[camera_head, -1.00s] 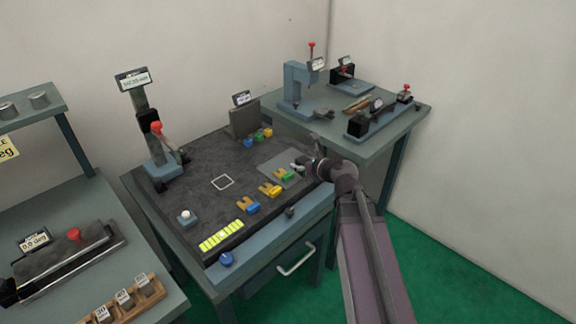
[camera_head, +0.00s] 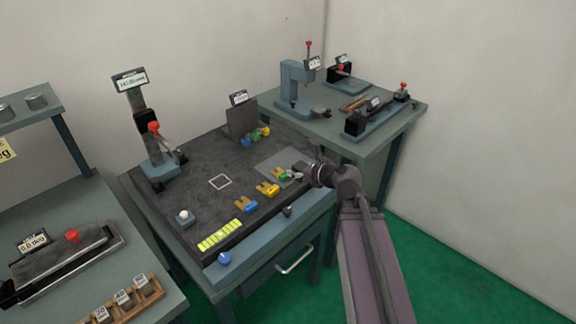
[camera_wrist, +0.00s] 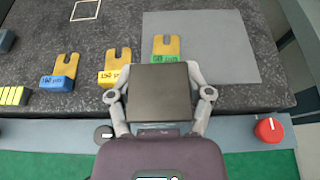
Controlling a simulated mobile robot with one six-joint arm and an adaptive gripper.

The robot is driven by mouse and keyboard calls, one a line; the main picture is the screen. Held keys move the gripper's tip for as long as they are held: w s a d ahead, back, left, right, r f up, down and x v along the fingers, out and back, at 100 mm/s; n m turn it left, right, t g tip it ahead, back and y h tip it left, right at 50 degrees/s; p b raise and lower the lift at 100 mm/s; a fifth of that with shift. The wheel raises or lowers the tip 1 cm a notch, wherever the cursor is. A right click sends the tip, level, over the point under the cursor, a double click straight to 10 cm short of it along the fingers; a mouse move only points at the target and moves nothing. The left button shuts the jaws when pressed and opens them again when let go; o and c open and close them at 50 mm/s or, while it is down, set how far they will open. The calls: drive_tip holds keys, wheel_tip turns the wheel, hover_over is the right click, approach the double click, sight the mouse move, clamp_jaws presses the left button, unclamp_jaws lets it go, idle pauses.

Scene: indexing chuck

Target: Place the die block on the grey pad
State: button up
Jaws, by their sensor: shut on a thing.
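My gripper (camera_wrist: 160,82) is shut on a dark, square-faced block, the die block (camera_wrist: 160,95), whose flat face fills the space between the two fingers in the wrist view. The grey pad (camera_wrist: 205,45) is a flat, lighter grey rectangle lying beyond and to the right of the block in that view. The pad also shows in the head view (camera_head: 268,162), at the right part of the dark plate. My gripper (camera_head: 303,172) is near the pad's right side there. I cannot make out the block in the head view, nor its height above the surface.
A red knob (camera_wrist: 269,130) is on the front edge. A stand gauge (camera_head: 155,140) stands at the back left.

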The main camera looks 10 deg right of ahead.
drive_tip(key=b, duration=0.2)
hover_over(293, 157)
drive_tip(key=shift+w+f, duration=0.1)
drive_tip(key=shift+f, duration=0.6)
drive_tip(key=shift+f+b, duration=1.55)
drive_tip(key=shift+f, duration=0.25)
drive_tip(key=shift+f, duration=0.1)
drive_tip(key=o, duration=1.4)
